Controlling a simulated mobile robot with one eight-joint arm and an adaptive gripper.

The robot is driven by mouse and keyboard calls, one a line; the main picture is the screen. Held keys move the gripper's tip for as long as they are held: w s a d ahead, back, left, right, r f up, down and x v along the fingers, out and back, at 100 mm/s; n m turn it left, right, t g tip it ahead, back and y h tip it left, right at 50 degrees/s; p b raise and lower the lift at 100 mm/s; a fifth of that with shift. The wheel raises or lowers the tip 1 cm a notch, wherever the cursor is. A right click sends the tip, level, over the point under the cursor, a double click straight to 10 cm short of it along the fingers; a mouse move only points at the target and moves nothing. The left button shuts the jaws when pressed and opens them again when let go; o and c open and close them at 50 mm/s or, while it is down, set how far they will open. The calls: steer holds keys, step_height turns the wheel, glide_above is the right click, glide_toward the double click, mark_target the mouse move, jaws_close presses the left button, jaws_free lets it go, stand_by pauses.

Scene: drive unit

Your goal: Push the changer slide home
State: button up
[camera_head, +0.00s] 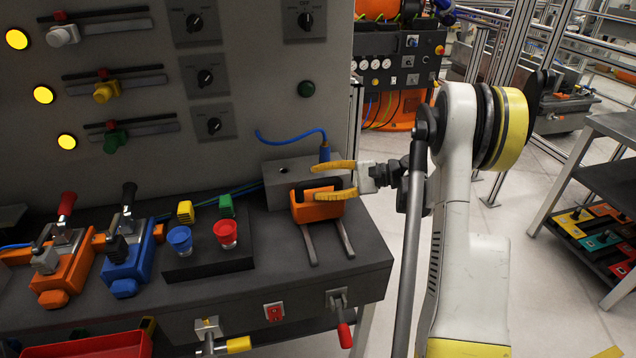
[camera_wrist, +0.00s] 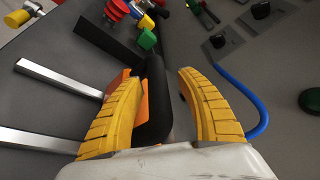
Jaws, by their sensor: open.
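The changer slide is an orange block (camera_head: 317,209) with a black handle on two pale rails (camera_head: 309,245). It sits at the front of a grey housing (camera_head: 282,184) on the bench top. My gripper (camera_head: 317,181) is open at the slide, with its yellow fingers on either side of the handle. In the wrist view the black handle (camera_wrist: 155,103) lies between the open fingers (camera_wrist: 158,75), nearer the left one, with a visible gap to the right one. The orange block is mostly hidden there. I cannot tell whether a finger touches the handle.
A blue hose (camera_head: 293,140) runs down to the housing. The panel (camera_head: 250,75) rises behind.

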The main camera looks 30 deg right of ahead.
steer(key=v, duration=1.2)
steer(key=shift+a+r, duration=0.1)
steer(key=s+a+r+n+g+h, duration=0.1)
steer(key=a+r+n+g+h, duration=0.15)
steer(key=a, duration=0.65)
steer(key=a+r+n+g+h, duration=0.1)
steer(key=a+r+h, duration=0.15)
steer(key=a, duration=0.65)
steer(key=s+a+f+n+h, duration=0.1)
steer(key=s+a+n+h, duration=0.2)
steer(key=s, duration=0.5)
steer(key=s+a+n+t+h, duration=0.1)
steer(key=s+a+n+h, duration=0.3)
steer(key=s, duration=0.5)
steer(key=a+n, duration=0.2)
steer(key=n, duration=0.1)
steer(key=shift+s+f+h, duration=0.25)
steer(key=shift+f+h, duration=0.05)
steer(key=shift+f, duration=0.1)
